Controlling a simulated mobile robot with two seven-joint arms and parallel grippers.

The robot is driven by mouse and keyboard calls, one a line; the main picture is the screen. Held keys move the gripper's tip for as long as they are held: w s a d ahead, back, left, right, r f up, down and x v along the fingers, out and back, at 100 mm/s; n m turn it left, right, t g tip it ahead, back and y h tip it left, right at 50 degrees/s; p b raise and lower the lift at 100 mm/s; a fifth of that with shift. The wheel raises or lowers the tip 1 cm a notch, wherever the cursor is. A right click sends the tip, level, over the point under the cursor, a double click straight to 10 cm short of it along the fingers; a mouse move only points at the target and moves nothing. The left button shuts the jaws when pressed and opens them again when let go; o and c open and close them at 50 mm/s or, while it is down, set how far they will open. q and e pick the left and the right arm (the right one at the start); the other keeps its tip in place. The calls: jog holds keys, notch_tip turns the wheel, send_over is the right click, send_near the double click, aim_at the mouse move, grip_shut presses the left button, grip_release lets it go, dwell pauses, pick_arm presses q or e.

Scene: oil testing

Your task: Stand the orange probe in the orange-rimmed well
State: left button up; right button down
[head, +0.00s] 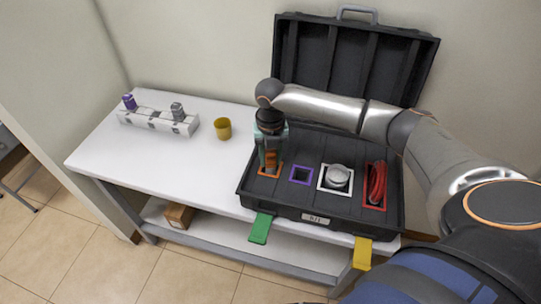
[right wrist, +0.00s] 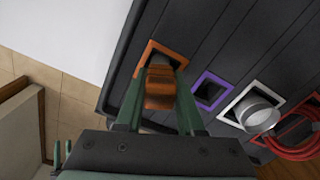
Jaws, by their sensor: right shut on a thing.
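My right gripper (head: 271,143) reaches down over the front left of the open black case and is shut on the orange probe (head: 271,159). The probe looks upright in the head view, its lower end at the orange-rimmed well (head: 261,172). In the right wrist view the probe (right wrist: 160,88) sits between the green fingers (right wrist: 159,82), with the orange rim (right wrist: 150,47) around its far end. The fingers and probe hide much of the well; I cannot tell how deep the probe reaches. My left gripper is not in view.
The case (head: 317,219) also has a purple-rimmed empty well (head: 301,175), a white-rimmed well with a silver round piece (head: 338,176), and a red coil (head: 376,184). Green (head: 261,228) and yellow (head: 362,252) tabs hang in front. A white rack (head: 158,121) and yellow cup (head: 223,128) stand left.

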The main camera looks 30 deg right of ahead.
aim_at(270, 151)
jog(key=shift+f, duration=0.65)
jog(key=c, duration=0.8)
grip_release()
notch_tip(270, 151, up, 3)
jog(key=p, duration=0.2)
jog(key=shift+p, duration=0.3)
jog(key=shift+r+p, duration=0.6)
jog(key=shift+r, duration=3.45)
jog(key=shift+f, duration=0.1)
